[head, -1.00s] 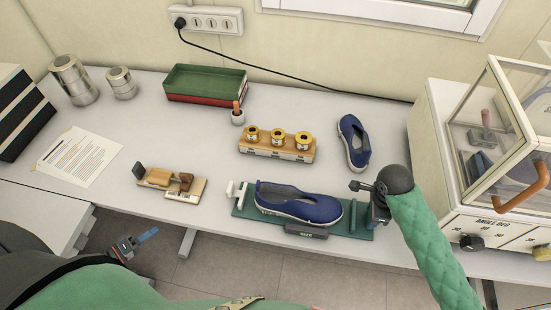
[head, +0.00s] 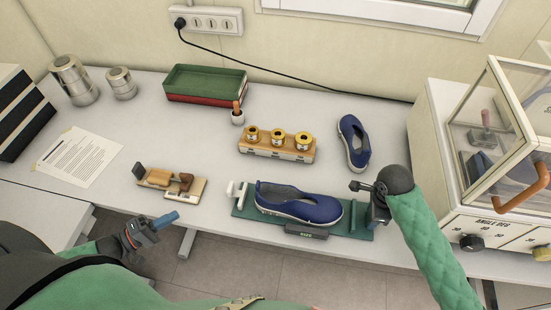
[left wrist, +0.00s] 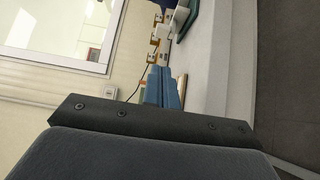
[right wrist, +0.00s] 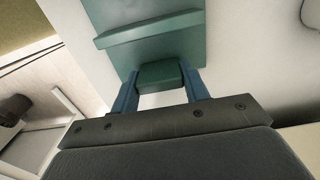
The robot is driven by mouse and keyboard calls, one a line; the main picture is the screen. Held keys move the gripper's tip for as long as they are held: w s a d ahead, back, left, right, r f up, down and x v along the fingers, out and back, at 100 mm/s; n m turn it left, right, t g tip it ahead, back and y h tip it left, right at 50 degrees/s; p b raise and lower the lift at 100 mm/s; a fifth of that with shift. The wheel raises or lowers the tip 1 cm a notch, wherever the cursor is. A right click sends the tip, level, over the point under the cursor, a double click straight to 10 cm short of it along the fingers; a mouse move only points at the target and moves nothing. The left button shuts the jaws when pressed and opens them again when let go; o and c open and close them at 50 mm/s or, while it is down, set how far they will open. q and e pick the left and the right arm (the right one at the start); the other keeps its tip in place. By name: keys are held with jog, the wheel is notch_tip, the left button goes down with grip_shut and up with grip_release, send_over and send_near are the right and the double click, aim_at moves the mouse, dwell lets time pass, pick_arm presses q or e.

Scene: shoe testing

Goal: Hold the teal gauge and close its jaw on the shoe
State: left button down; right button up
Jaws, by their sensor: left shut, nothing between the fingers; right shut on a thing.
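The teal gauge (head: 358,231) lies flat along the front of the table, with a white jaw piece (head: 238,191) at its left end and an upright teal stop near its right end. A blue shoe (head: 300,204) with a white sole lies on it, toe to the right. My right gripper (head: 375,207) is at the gauge's right end. In the right wrist view its blue fingers are shut on the teal end block (right wrist: 160,75). My left gripper (head: 166,220) is shut and empty in front of the table edge, left of the gauge; its fingers (left wrist: 166,85) touch nothing.
A second blue shoe (head: 352,143) stands behind. A wooden block with brass weights (head: 277,147) is behind the gauge. A small wooden fixture (head: 170,184) lies to its left. A glass-fronted cabinet (head: 448,150) stands at right. A green tray (head: 205,84) is at the back.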

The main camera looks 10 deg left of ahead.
pick_arm(q)
send_near(235, 196)
jog(key=w, duration=0.2)
jog(key=w+d+r, duration=0.1)
jog(key=w, duration=0.1)
jog(key=w+r, duration=0.1)
jog(key=w, duration=0.1)
jog(key=shift+w+d+r, duration=0.1)
jog(key=shift+w+d, duration=0.05)
jog(key=shift+d, duration=0.25)
jog(key=shift+d, duration=0.15)
jog(key=d, duration=0.5)
jog(key=shift+d, duration=0.35)
dwell(0.4)
